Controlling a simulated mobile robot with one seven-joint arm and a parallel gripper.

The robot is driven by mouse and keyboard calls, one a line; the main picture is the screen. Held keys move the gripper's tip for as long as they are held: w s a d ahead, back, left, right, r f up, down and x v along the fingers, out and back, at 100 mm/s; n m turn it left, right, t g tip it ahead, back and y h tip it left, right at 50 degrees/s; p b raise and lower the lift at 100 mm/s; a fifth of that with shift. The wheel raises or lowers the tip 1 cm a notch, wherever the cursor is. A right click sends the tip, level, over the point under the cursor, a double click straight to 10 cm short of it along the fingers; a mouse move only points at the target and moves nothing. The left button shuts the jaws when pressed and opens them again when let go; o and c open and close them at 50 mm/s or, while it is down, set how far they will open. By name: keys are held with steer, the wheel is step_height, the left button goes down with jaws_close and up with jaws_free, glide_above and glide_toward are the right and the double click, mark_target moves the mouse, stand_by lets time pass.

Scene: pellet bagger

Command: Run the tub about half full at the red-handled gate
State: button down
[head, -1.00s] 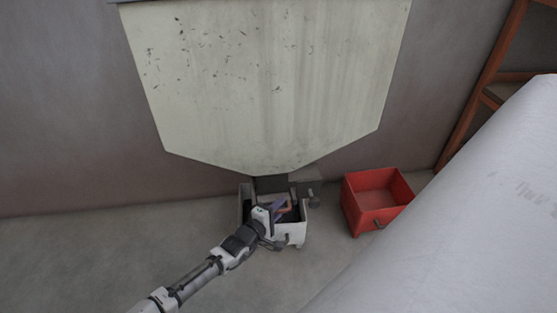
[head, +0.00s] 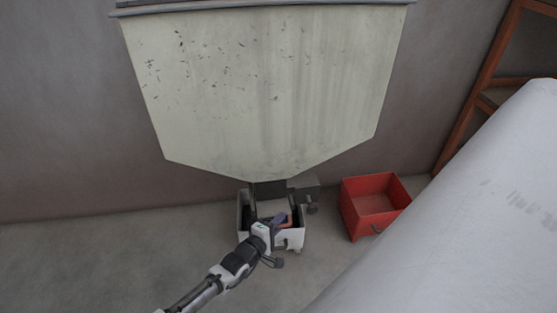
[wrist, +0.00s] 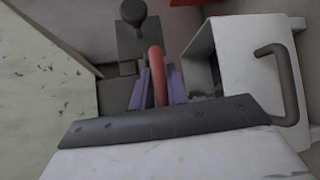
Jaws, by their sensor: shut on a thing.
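The pale hopper (head: 265,90) stands against the wall, its dark outlet (head: 268,187) at the bottom. The white tub (head: 297,240) sits on the floor under it. Its dark handle (wrist: 283,80) shows in the wrist view. My gripper (head: 282,220) is over the tub, with its purple fingers shut on the red handle (wrist: 157,75) of the gate. The red handle also shows in the head view (head: 289,218). A grey plate (head: 270,208) extends from the outlet toward my gripper. The tub's interior is dark and partly covered by my gripper, so I cannot tell its fill level.
A second outlet with a dark knob (wrist: 133,10) is just right of the gate in the head view. A red bin (head: 373,205) stands on the floor to the right. A large pale rounded shape (head: 470,210) fills the right foreground. Floor at left is clear.

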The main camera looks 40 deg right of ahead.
steer(key=c, duration=1.5)
jaws_free()
steer(key=shift+f, duration=0.35)
steer(key=shift+o, duration=0.2)
steer(key=shift+r, duration=0.1)
steer(key=shift+a+r, duration=0.1)
steer(key=p+v, duration=0.2)
steer(key=v, duration=1.1)
steer(key=shift+a+p, duration=0.3)
steer(key=shift+p, duration=0.05)
steer(key=shift+s, duration=0.1)
